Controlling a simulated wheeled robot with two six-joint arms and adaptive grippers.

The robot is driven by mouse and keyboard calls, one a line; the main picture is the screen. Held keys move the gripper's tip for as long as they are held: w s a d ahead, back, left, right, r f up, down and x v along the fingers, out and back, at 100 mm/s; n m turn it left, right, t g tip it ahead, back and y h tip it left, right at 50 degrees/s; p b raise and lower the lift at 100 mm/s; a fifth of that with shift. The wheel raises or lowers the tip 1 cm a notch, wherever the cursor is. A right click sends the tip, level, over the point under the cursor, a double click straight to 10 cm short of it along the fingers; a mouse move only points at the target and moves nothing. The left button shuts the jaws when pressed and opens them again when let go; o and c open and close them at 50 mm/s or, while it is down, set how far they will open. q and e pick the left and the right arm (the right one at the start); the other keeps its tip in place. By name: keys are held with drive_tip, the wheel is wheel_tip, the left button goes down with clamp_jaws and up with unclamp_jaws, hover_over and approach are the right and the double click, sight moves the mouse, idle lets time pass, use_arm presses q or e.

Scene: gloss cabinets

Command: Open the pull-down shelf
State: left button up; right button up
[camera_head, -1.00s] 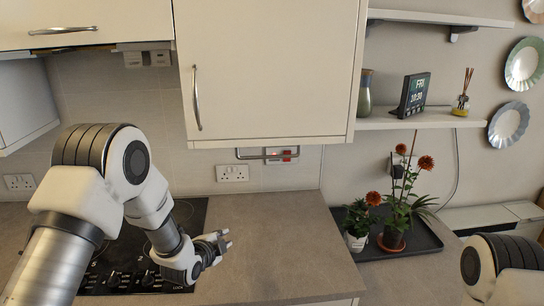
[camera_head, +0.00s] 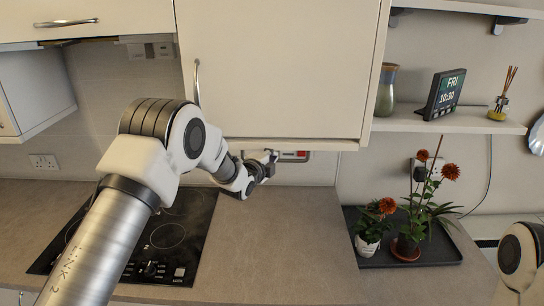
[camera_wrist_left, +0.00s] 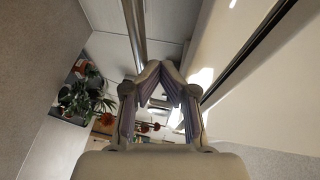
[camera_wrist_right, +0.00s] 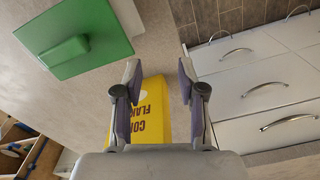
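A grey metal bar (camera_head: 293,151) hangs under the cream wall cabinet (camera_head: 275,70), likely the pull-down shelf's handle. It also shows in the left wrist view (camera_wrist_left: 134,30). My left gripper (camera_head: 269,159) is at the bar, just below the cabinet's lower edge. In the left wrist view its fingertips (camera_wrist_left: 160,66) come together, with nothing visible between them. The bar runs beside and behind one fingertip; I cannot tell whether they touch. My right gripper (camera_wrist_right: 158,68) is open and empty in the right wrist view, above the counter; the head view does not show its fingers.
A black hob (camera_head: 170,240) lies below my left arm. Plants on a black tray (camera_head: 440,250) stand on the right counter. A clock (camera_head: 444,94) is on the shelf (camera_head: 450,122).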

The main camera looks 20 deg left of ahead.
use_arm(q)
drive_tip(key=shift+w+r, duration=0.2)
drive_tip(key=shift+r, duration=0.1)
clamp_jaws()
drive_tip(key=shift+w+f, duration=0.6)
drive_tip(key=shift+w, duration=0.25)
drive_tip(key=shift+s+d+f+b, duration=0.1)
drive_tip(key=shift+d+f+b, duration=0.1)
drive_tip(key=shift+f+b, duration=0.45)
unclamp_jaws()
drive_tip(key=shift+a+r, duration=0.1)
drive_tip(key=shift+a, duration=0.1)
drive_tip(key=shift+d, duration=0.15)
drive_tip(key=shift+s+f, duration=0.2)
drive_tip(key=shift+s, duration=0.05)
drive_tip(key=v, duration=0.8)
drive_tip(key=shift+s+r, duration=0.2)
drive_tip(key=shift+r, duration=0.2)
use_arm(e)
drive_tip(key=shift+w+a+f, duration=0.35)
drive_tip(key=shift+w+f, duration=0.3)
